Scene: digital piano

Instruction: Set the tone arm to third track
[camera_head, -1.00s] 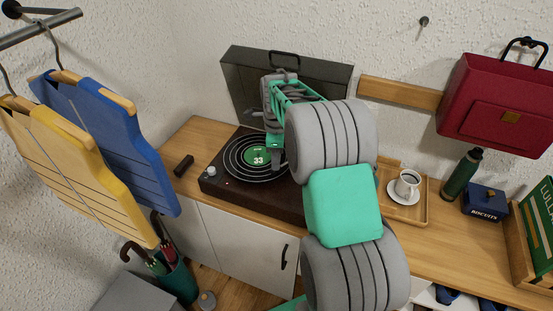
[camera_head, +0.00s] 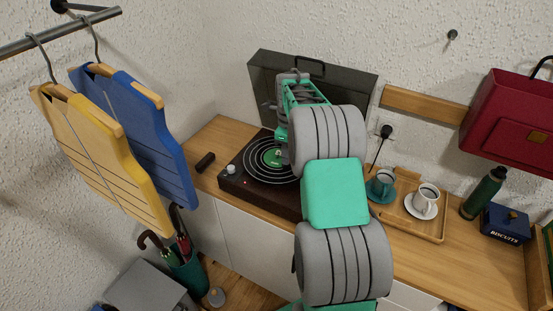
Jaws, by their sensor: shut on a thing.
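The record player (camera_head: 246,192) is a dark brown box on the wooden cabinet top, with its dark lid raised at the back. A black record with pale rings (camera_head: 250,171) and a green label (camera_head: 270,158) lies on it. My gripper (camera_head: 283,158) is low over the record, at the right side of the label, and covers part of it. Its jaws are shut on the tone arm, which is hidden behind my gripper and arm. The tone arm's tip and exact track cannot be made out.
A tray (camera_head: 437,236) with a white cup (camera_head: 427,197) and a teal cup (camera_head: 381,184) is to the right. A green bottle (camera_head: 483,193) and blue biscuit tin (camera_head: 505,222) stand beyond. A small dark block (camera_head: 205,162) lies left. Hanging vests (camera_head: 100,160) fill the left side.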

